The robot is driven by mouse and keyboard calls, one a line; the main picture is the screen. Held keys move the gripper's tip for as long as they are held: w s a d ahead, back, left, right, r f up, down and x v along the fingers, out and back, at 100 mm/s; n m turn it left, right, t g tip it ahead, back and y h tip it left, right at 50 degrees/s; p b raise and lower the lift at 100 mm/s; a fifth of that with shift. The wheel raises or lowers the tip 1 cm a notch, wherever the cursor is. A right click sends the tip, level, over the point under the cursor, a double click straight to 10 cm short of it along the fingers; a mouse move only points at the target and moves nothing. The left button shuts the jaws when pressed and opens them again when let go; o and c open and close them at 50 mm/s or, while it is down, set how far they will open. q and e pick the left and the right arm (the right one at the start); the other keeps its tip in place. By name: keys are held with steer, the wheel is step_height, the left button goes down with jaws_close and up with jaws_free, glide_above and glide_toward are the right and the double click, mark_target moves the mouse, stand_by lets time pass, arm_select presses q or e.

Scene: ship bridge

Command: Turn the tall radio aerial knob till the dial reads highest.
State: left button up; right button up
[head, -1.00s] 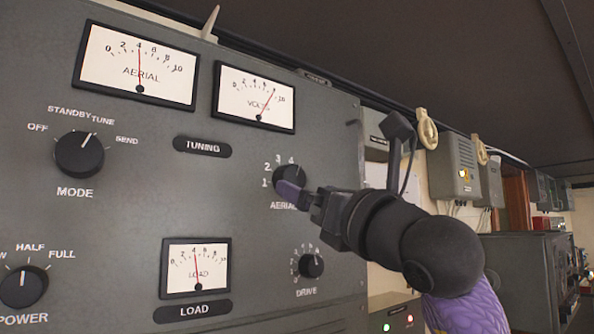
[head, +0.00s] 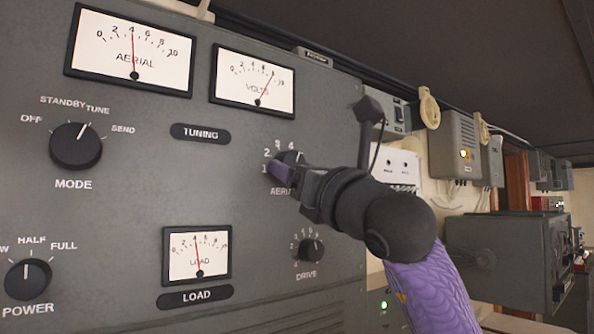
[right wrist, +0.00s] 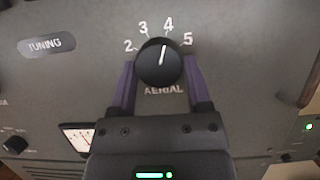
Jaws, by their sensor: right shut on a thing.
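The AERIAL knob (head: 290,158) is black and round, on the grey radio panel. In the right wrist view the knob (right wrist: 159,64) has its white pointer near 4 on a scale showing 2 to 5. My right gripper (head: 281,172) is on this knob. Its two purple fingers (right wrist: 160,78) press the knob from both sides. In the head view the fingers hide part of the knob and its label. The AERIAL dial (head: 130,62) at the upper left has its red needle at about 4 on a 0 to 10 scale. My left gripper is not in view.
The DRIVE knob (head: 311,250) is just below the AERIAL knob. MODE (head: 76,146) and POWER (head: 28,279) knobs are at the left. Wall boxes (head: 457,140) stand to the right.

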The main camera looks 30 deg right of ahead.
steer(key=shift+n+y, duration=0.4)
steer(key=shift+n, duration=0.1)
steer(key=shift+d+r+n+g+y+p, duration=0.1)
steer(key=shift+n+g+y+p, duration=0.45)
steer(key=shift+n, duration=1.15)
steer(key=shift+d+n+g+y+p, duration=0.1)
steer(key=shift+n+g+y+p, duration=0.15)
steer(key=shift+n+y+p, duration=1)
steer(key=shift+d+r+n+g+y+b, duration=0.1)
steer(key=shift+n+g+y, duration=0.35)
steer(key=shift+n, duration=1.7)
steer(key=shift+f, duration=0.1)
steer(key=o, duration=1.3)
